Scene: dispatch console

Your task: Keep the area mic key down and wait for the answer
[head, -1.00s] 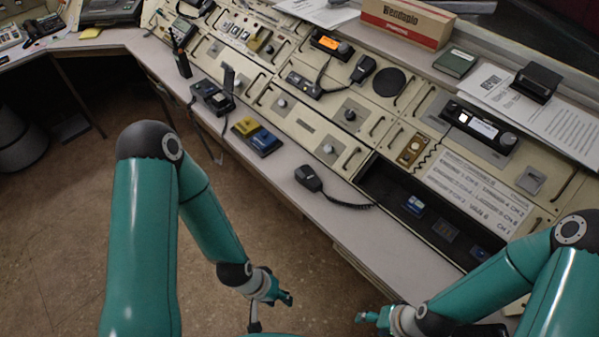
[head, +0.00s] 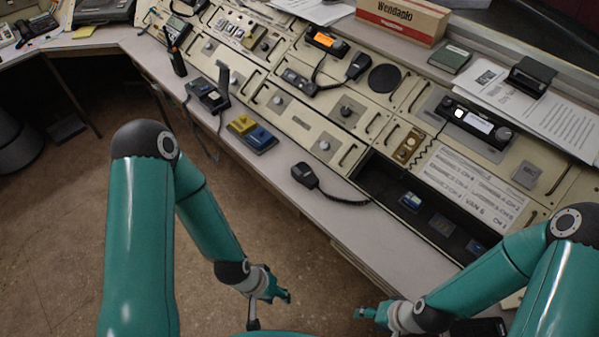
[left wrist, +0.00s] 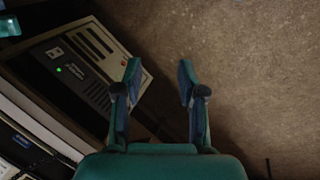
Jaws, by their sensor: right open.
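My left gripper (head: 283,294) hangs over the floor in front of the console, well short of the desk edge. In the left wrist view it (left wrist: 159,70) is open with nothing between its fingers. My right gripper (head: 367,313) is open, low in front of the desk edge, and touches nothing. I cannot tell by label which key is the area mic key. A two-part key unit, yellow and blue (head: 260,139), sits on the desk's front ledge. A black hand mic (head: 304,175) with a coiled cord lies to its right. A black desk unit with an upright part (head: 208,95) stands to its left.
Another hand mic (head: 358,66) lies by a radio with an orange display (head: 326,41). A radio with a white display (head: 472,121) is at right. A dark recessed tray (head: 373,174) lies along the front. In the wrist view, a grey box with a green light (left wrist: 75,65) shows below.

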